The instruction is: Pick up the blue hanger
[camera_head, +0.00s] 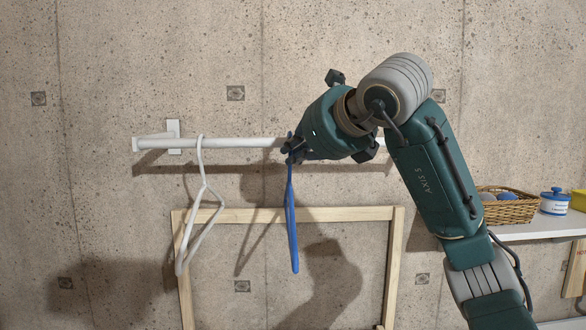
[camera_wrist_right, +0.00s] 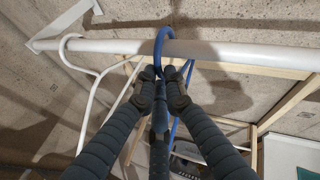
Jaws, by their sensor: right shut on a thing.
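The blue hanger (camera_head: 292,225) hangs from the white rail (camera_head: 235,143) on the concrete wall, seen nearly edge-on in the head view. My right gripper (camera_head: 291,149) is at the hanger's neck, just below the rail. In the right wrist view the blue hook (camera_wrist_right: 160,42) loops over the rail, and my right gripper (camera_wrist_right: 166,76) is shut on the hanger below that hook. The fingers partly hide the hanger's neck and body. My left gripper is not in either view.
A white hanger (camera_head: 199,205) hangs on the rail to the left. A wooden frame (camera_head: 300,214) stands below and behind the hangers. A white shelf (camera_head: 540,228) at the right holds a wicker basket (camera_head: 508,209) and a blue-lidded jar (camera_head: 554,202).

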